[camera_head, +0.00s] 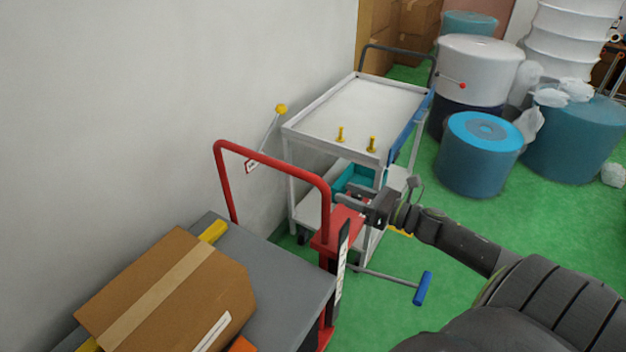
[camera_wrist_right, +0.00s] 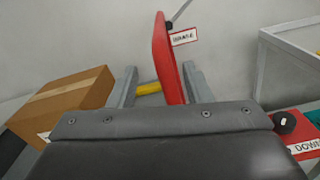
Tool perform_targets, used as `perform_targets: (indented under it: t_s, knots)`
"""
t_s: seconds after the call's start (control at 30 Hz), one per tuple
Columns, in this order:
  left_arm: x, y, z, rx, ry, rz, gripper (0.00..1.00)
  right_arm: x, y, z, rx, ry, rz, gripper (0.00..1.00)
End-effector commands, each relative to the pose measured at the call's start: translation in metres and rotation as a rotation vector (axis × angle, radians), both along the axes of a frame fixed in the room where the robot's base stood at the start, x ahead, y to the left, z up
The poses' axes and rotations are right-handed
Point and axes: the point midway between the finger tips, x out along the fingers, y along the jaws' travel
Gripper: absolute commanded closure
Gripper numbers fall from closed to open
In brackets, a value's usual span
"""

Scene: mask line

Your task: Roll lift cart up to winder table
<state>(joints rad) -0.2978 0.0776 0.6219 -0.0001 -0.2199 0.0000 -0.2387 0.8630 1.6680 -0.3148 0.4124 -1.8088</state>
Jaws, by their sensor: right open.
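The lift cart has a red push handle (camera_head: 272,165) and a grey platform (camera_head: 285,275), standing at the lower left. A taped cardboard box (camera_head: 170,290) lies on the platform. My right gripper (camera_head: 342,194) is open at the right side of the handle. In the right wrist view the red handle bar (camera_wrist_right: 166,60) shows between the two open fingers (camera_wrist_right: 160,85); I cannot tell whether they touch it. The box (camera_wrist_right: 65,100) shows left of the fingers. No table that I can surely name the winder table is in view. My left gripper is out of view.
A white two-shelf trolley (camera_head: 365,105) with yellow pegs stands just beyond the cart. A yellow-knobbed lever (camera_head: 281,109) with a brake tag is near the wall. Blue rolls (camera_head: 478,160) and white rolls stand at the right. Green floor (camera_head: 450,230) is open in the middle.

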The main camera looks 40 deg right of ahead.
Motion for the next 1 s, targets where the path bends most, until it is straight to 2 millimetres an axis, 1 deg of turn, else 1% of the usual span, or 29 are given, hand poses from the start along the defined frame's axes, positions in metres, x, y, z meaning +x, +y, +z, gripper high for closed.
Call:
perform_targets:
  t_s: [0.03,0.2,0.37,0.6,0.8,1.0]
  knots:
    - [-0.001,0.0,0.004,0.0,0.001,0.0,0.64,0.006,0.002,0.003,0.002,-0.002,-0.001,0.55]
    - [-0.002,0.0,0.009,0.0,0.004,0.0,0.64,0.024,0.01,0.003,0.003,-0.002,-0.002,0.55]
    - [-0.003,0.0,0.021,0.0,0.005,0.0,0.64,0.045,0.019,0.004,0.004,-0.001,-0.003,0.55]
    - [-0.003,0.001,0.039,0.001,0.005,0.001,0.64,0.081,0.033,0.004,0.004,0.0,-0.002,0.55]
    - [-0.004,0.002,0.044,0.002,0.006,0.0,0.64,0.097,0.04,0.002,0.003,0.001,-0.001,0.55]
    - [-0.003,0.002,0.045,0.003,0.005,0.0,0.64,0.101,0.042,0.0,0.001,0.002,-0.001,0.55]
